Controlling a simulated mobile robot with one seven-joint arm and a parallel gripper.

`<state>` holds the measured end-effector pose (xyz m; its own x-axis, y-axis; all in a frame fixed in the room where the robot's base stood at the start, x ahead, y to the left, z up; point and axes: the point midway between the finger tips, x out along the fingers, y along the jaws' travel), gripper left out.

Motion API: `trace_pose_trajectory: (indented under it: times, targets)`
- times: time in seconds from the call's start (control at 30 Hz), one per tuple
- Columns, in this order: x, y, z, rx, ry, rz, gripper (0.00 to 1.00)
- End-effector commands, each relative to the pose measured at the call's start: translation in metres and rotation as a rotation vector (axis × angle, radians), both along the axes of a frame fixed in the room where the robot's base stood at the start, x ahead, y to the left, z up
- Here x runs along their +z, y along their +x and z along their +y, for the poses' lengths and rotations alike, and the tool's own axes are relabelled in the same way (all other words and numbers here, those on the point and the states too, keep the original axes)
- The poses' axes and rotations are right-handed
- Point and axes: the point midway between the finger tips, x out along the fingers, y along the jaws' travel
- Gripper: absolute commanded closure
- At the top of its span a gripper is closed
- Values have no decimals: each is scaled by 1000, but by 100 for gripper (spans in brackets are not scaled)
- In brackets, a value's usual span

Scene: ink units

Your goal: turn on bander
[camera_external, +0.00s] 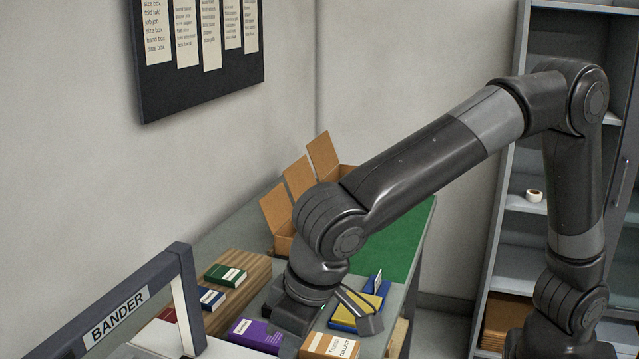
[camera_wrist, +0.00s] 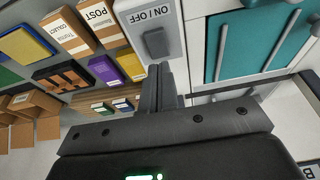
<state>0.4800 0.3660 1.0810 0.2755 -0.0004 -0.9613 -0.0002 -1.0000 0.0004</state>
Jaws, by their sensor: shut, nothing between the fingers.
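The bander (camera_external: 117,312) stands at the lower left of the external view, a dark frame with a white "BANDER" label. In the wrist view a grey switch (camera_wrist: 155,43) sits below a white "ON / OFF" label (camera_wrist: 148,14) at the top middle. My gripper (camera_wrist: 160,66) is shut and empty. Its fingertips are just below the switch in the wrist view; I cannot tell whether they touch it. In the external view my wrist is low over the table and the fingertips cannot be made out.
The table (camera_external: 228,229) holds a purple box (camera_external: 255,335), a green box (camera_external: 225,275), a yellow and blue stack (camera_external: 357,312) and open cardboard boxes (camera_external: 277,211). Teal panels with handles (camera_wrist: 252,46) are right of the switch. Shelves (camera_external: 520,239) stand at right.

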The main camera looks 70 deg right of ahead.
Motion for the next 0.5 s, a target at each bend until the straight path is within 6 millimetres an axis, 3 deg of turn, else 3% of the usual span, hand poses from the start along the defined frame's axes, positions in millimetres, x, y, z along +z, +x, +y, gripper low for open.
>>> trace_pose_trajectory:
  times: [0.2,0.5]
  targets:
    - [-23,6,0,0,0,1,100]
    - [-27,8,0,0,0,0,100]
